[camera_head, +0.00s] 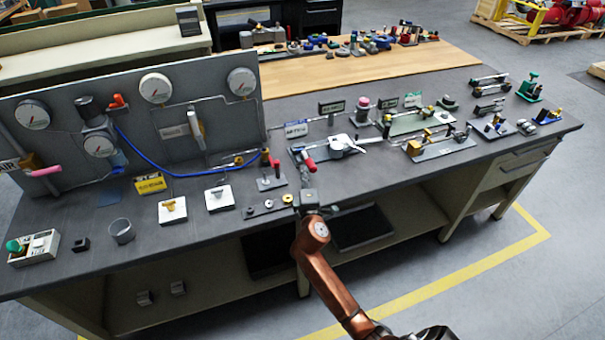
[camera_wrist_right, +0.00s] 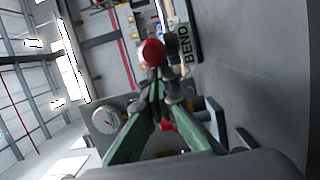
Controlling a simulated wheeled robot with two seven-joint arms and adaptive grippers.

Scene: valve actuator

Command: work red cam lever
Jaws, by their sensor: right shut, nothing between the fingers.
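A small plate with an upright red lever (camera_head: 275,165) stands near the front edge of the bench, left of my right gripper. A second red handle (camera_head: 308,163) belongs to the grey-and-white bending fixture (camera_head: 340,146) just beyond the gripper. I cannot tell for sure which is the cam lever. My right gripper (camera_head: 305,178) is shut and empty over the front edge of the bench. In the right wrist view, its green fingers (camera_wrist_right: 158,88) meet near a red rounded end (camera_wrist_right: 151,52); contact is unclear. My left gripper is not in view.
A gauge panel (camera_head: 222,130) stands at the left. White plates (camera_head: 172,210) and a washer strip (camera_head: 268,207) lie near the front edge. Several fixtures, including a green-based one (camera_head: 415,122), crowd the right.

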